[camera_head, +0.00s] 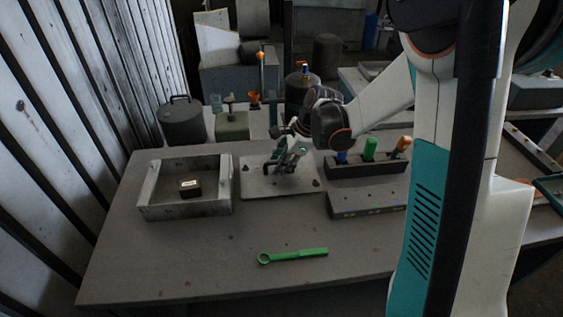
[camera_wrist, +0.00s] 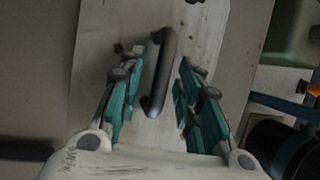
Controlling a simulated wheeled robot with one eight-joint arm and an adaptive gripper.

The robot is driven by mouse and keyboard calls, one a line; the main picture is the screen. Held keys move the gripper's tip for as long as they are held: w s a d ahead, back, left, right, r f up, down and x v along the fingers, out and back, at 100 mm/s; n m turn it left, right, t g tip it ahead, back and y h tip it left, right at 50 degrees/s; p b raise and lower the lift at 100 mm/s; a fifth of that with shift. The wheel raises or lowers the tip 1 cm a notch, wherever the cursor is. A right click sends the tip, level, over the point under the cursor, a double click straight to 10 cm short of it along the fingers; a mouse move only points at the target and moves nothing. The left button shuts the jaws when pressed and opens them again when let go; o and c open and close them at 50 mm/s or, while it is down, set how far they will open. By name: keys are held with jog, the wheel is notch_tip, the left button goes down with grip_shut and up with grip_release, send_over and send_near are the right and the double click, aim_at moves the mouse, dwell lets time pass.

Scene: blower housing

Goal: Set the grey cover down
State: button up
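The grey cover (camera_head: 258,188) is a flat pale plate with dark spots. It appears to lie flat on the table, right of the open grey box. In the wrist view the cover (camera_wrist: 100,50) fills the middle and carries a dark bar handle (camera_wrist: 161,72). My gripper (camera_head: 285,166) is above the cover at its handle. In the wrist view my gripper (camera_wrist: 160,100) has its green-padded fingers spread, one set on each side of the handle, with visible gaps. The cover's far part is partly hidden by my gripper in the head view.
The open grey box (camera_head: 150,190) holds a small dark block (camera_head: 190,187). A green wrench (camera_head: 293,256) lies on the clear front table. A dark rack (camera_head: 365,167) with coloured-handled tools stands right of the cover. A green box (camera_head: 232,126) and dark pot (camera_head: 182,122) stand behind.

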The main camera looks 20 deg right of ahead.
jog(key=p+v, duration=0.4)
jog(key=v, duration=0.8)
jog(key=shift+r, duration=0.2)
